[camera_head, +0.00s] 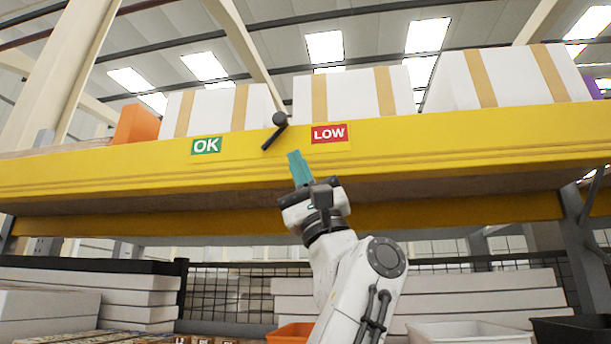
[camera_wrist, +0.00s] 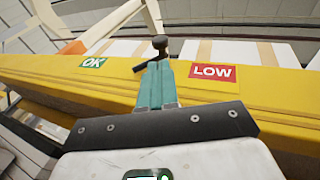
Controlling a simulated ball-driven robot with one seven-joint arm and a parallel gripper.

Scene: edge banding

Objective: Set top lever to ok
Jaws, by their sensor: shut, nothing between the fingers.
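The top lever (camera_head: 274,132) is a black handle with a round knob on the yellow beam. It sits between the green OK label (camera_head: 206,146) on its left and the red LOW label (camera_head: 329,133) on its right. Its bar slants down to the left. My gripper (camera_head: 294,156) has teal fingers, shut and empty, pointing up just below and right of the lever. In the wrist view the lever (camera_wrist: 158,48) shows just beyond the fingertips (camera_wrist: 157,66), its bar partly behind them. I cannot tell whether they touch. The OK label (camera_wrist: 93,62) and LOW label (camera_wrist: 212,71) show there too.
The yellow beam (camera_head: 430,147) spans the view. White taped boxes (camera_head: 352,95) and an orange bin (camera_head: 136,124) stand on the shelf above it. Below are stacked white boards (camera_head: 90,290), a wire mesh, and bins (camera_head: 470,333).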

